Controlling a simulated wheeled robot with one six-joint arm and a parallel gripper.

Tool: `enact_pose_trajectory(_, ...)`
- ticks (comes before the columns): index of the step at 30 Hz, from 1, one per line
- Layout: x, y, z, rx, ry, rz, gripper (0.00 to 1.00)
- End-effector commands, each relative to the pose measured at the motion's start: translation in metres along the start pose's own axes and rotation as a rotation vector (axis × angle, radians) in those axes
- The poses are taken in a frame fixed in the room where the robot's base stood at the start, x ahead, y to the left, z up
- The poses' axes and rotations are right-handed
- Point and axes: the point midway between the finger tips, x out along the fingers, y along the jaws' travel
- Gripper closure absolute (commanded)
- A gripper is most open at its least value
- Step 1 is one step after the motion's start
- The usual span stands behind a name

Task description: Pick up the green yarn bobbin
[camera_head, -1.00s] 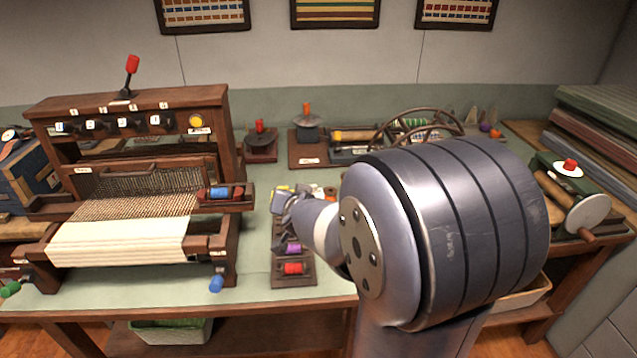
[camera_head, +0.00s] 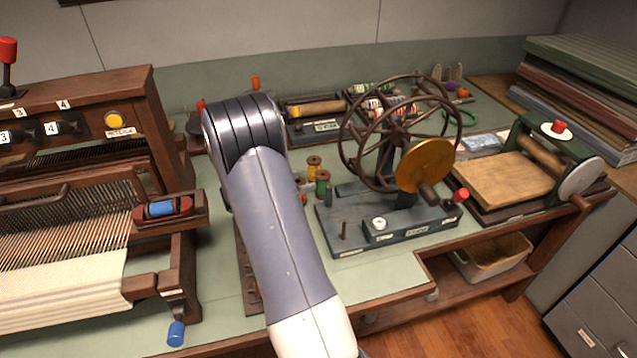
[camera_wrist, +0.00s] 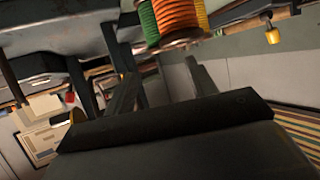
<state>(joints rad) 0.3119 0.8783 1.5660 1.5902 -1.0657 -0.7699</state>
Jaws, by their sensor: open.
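A green yarn bobbin (camera_head: 322,187) stands on the bench just right of my arm in the head view, in front of a yellow bobbin (camera_head: 314,163). In the wrist view, green yarn (camera_wrist: 148,22) shows at the top edge beside orange yarn (camera_wrist: 175,15), cut off by the frame; I cannot tell whether they are on one bobbin or overlapping ones. My gripper (camera_wrist: 160,65) is open, its two dark fingers reaching up toward the yarn with nothing visible held between them. In the head view my arm hides the gripper.
A spinning-wheel device (camera_head: 400,150) on a dark base stands right of the bobbins. A loom (camera_head: 90,200) stands left. A wooden press (camera_head: 510,180) is further right. Small wooden and orange pieces lie close beside the green bobbin. A bare bench strip shows at the front.

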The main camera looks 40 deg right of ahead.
Motion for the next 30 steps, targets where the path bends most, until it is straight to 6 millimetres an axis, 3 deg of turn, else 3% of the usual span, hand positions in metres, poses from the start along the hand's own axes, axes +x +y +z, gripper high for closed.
enact_pose_trajectory(3, 0.019, 0.000, -0.001, 0.000, 0.000, 0.001, 0.46)
enact_pose_trajectory(10, 0.037, 0.000, -0.001, 0.000, -0.001, -0.001, 0.46)
enact_pose_trajectory(18, 0.075, -0.002, -0.002, 0.001, -0.001, -0.001, 0.46)
enact_pose_trajectory(27, 0.081, -0.002, -0.001, 0.001, -0.001, -0.004, 0.46)
enact_pose_trajectory(30, 0.080, -0.002, -0.001, 0.001, -0.001, -0.004, 0.54)
